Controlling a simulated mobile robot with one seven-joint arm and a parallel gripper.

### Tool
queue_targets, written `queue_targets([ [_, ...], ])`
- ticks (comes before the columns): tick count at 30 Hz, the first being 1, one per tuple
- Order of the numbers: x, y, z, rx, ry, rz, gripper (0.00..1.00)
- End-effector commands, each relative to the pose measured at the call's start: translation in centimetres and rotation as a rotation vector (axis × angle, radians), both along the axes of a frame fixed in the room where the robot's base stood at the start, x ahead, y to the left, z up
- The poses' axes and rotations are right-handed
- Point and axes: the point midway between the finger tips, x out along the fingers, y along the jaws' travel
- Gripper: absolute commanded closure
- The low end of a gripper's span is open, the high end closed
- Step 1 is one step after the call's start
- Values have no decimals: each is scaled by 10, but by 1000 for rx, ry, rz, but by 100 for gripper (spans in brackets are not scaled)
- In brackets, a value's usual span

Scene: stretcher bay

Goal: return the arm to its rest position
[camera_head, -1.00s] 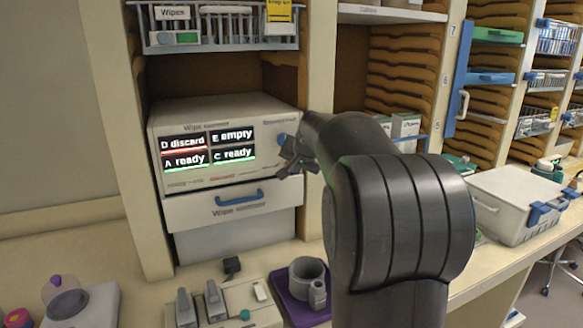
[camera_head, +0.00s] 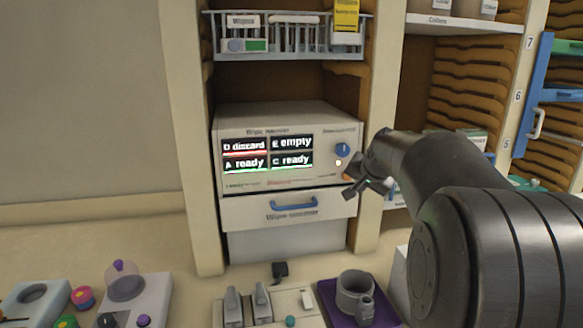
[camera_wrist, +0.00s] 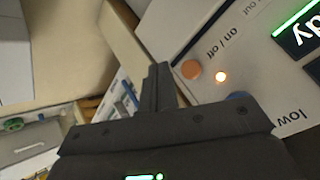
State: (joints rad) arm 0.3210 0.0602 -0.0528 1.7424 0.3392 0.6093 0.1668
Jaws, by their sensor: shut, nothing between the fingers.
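My gripper (camera_head: 366,183) is shut and empty in the head view. It is in front of the right edge of the wipe warmer (camera_head: 232,187), near its blue knob (camera_head: 342,149); I cannot tell whether it touches the warmer. My arm reaches in from the lower right. In the wrist view, the shut fingers (camera_wrist: 158,85) point toward the warmer's edge, with an orange button (camera_wrist: 191,69) and a lit lamp (camera_wrist: 221,77) beside them. The warmer's display reads D discard, E empty, A ready and C ready.
A drawer with a blue handle (camera_head: 293,204) is under the warmer. A wire basket (camera_head: 290,45) hangs above it. Shelves stand at the right.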

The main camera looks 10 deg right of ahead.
Motion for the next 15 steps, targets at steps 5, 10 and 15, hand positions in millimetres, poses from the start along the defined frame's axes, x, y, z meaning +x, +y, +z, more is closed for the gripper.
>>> queue_targets([
  [5, -22, 24, 4, -21, 18, 48, 100],
  [10, -78, 73, 2, -72, 69, 161, 100],
  [15, -143, 117, -9, -137, 126, 282, 100],
])
